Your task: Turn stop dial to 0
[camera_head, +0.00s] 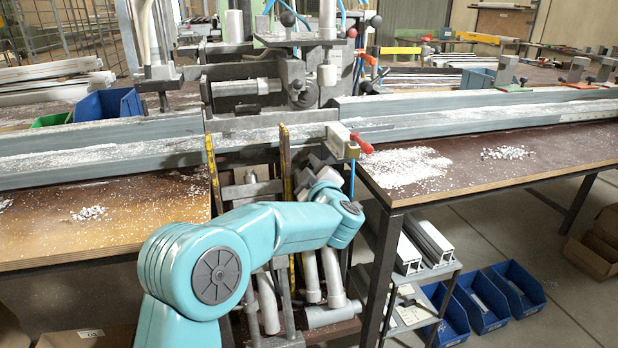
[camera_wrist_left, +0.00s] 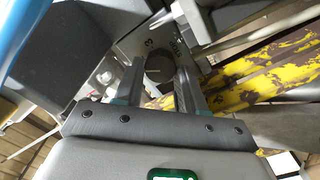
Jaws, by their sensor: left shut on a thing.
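The stop dial (camera_wrist_left: 160,69) is a dark round knob with a thin light line across its face, in the left wrist view. It sits on a light metal plate (camera_wrist_left: 124,50) with small dark markings, among them one like a 3. My left gripper (camera_wrist_left: 160,84) has one finger on each side of the dial and is shut on it. In the head view my left gripper (camera_head: 316,178) is at the machine's front, below the long rail, and the dial is hidden. The dial's exact setting is too small to read. My right gripper is in neither view.
A metal block with a red handle (camera_head: 361,144) stands just above my left gripper. Yellow worn bars (camera_wrist_left: 265,75) run close on the right in the wrist view. The long grey rail (camera_head: 480,112) crosses the bench. Blue bins (camera_head: 480,300) stand on the floor at right.

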